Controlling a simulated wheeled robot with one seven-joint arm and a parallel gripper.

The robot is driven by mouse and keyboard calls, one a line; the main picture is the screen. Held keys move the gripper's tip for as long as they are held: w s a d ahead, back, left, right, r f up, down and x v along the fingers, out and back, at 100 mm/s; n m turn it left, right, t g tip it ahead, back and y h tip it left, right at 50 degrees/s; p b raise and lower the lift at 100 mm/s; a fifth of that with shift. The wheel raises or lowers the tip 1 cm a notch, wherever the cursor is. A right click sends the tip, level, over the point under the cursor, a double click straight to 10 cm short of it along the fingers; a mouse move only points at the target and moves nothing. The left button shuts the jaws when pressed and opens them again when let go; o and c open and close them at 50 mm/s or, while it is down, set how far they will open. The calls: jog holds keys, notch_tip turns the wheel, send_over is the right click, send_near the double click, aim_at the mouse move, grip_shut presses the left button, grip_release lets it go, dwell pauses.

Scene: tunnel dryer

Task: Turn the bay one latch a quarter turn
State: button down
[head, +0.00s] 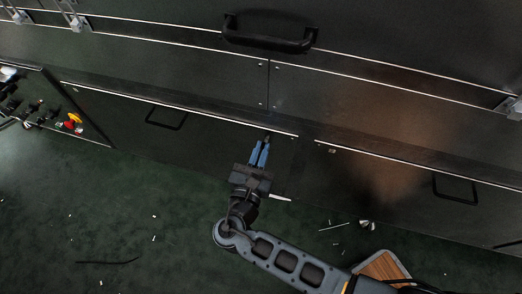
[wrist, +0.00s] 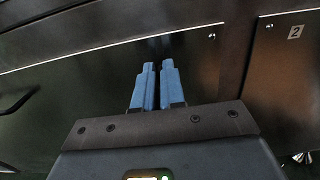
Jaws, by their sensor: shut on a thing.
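My gripper (head: 261,148) has its blue fingers nearly together at the upper right of a dark lower panel (head: 215,140), which I take to be bay one. In the wrist view my gripper (wrist: 158,68) points straight at that panel. A small dark piece, likely the latch (head: 267,138), shows at the fingertips, and the fingers are shut on it. The fingers and the dark background hide most of it, so I cannot tell its angle.
The panel to the right carries a "2" label (wrist: 295,32). A black bar handle (head: 167,118) is on the left panel and another (head: 456,188) on the right panel. A large handle (head: 268,36) is above. A red knob (head: 74,120) is far left. Debris lies on the green floor (head: 150,215).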

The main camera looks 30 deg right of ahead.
jog(key=m, duration=0.4)
jog(key=shift+s+d+f+m+b, duration=0.15)
jog(key=shift+s+d+m+b, duration=0.1)
jog(key=shift+s+m+b, duration=0.05)
jog(key=m, duration=0.1)
jog(key=m+b, duration=0.1)
jog(key=m, duration=0.2)
jog(key=shift+s+d+f+m+b, duration=0.2)
jog(key=shift+d+f+m+b, duration=0.1)
jog(key=shift+b, duration=0.1)
jog(key=m+b, duration=0.1)
jog(key=m, duration=0.1)
jog(key=m+b, duration=0.2)
jog(key=m, duration=0.1)
jog(key=shift+s+f, duration=0.15)
jog(key=shift+f, duration=0.25)
jog(key=shift+d+f+m+b, duration=0.1)
jog(key=shift+f+m+b, duration=0.05)
jog(key=shift+m+b, duration=1.3)
jog(key=shift+m, duration=0.45)
jog(key=c, duration=1.2)
grip_release()
